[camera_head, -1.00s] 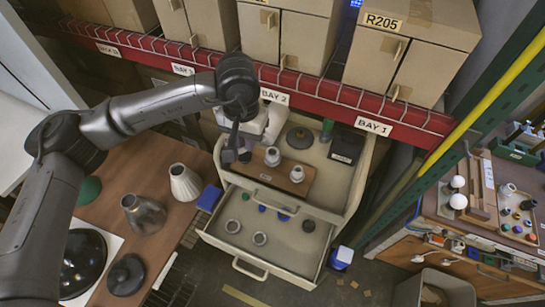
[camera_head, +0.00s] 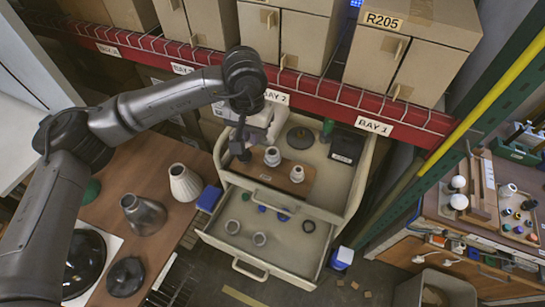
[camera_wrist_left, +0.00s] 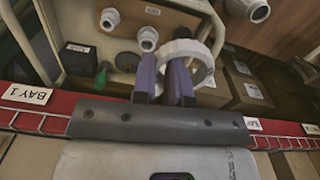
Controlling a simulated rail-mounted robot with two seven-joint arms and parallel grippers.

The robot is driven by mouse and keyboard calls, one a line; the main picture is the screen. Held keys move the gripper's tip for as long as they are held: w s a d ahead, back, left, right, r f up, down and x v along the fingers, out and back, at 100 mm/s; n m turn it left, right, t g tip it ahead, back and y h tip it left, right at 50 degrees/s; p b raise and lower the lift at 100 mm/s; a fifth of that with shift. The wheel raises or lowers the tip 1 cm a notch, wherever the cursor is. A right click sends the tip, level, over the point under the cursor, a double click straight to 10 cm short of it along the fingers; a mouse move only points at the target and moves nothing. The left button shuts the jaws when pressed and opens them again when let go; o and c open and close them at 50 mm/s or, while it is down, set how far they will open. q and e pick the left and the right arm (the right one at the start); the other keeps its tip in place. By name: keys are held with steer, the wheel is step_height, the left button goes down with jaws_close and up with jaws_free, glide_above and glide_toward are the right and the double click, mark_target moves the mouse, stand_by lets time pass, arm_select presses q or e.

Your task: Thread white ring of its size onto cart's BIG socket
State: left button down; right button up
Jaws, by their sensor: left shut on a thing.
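My left gripper (camera_head: 240,150) is over the upper drawer (camera_head: 338,186), just left of a brown board (camera_head: 278,176) that carries two pale sockets. One socket (camera_head: 272,156) is nearer the gripper, the other (camera_head: 297,174) farther right; I cannot tell surely which is bigger. In the wrist view the purple fingers (camera_wrist_left: 163,82) are shut on a white ring (camera_wrist_left: 205,66). The ring sits to the right, its opening partly covered by a finger. The near socket (camera_wrist_left: 148,39) and far socket (camera_wrist_left: 110,19) stand apart from the ring. My right gripper is not in view.
A dark round disc (camera_head: 300,138), a green bottle (camera_head: 327,128) and a black box (camera_head: 346,147) occupy the drawer's back. The open lower drawer (camera_head: 290,262) holds several small rings and caps. A red shelf beam (camera_head: 330,98) with cartons runs behind.

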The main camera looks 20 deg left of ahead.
arm_select(q)
steer(key=shift+w+d, duration=0.15)
steer(key=shift+w, duration=0.4)
steer(key=shift+w+d, duration=0.15)
steer(key=shift+w, duration=0.4)
steer(key=shift+w+d, duration=0.2)
steer(key=shift+w, duration=0.3)
steer(key=shift+w+d, duration=0.2)
steer(key=shift+w, duration=0.6)
steer(key=shift+w+d, duration=0.2)
steer(key=shift+w, duration=0.3)
steer(key=shift+w+d, duration=0.2)
steer(key=shift+w, duration=0.65)
stand_by(0.3)
steer(key=shift+w+d, duration=0.2)
steer(key=shift+w, duration=0.5)
steer(key=shift+w+d, duration=0.25)
steer(key=shift+w, duration=0.45)
steer(key=shift+w+d, duration=0.15)
steer(key=shift+w, duration=0.4)
stand_by(0.3)
stand_by(0.6)
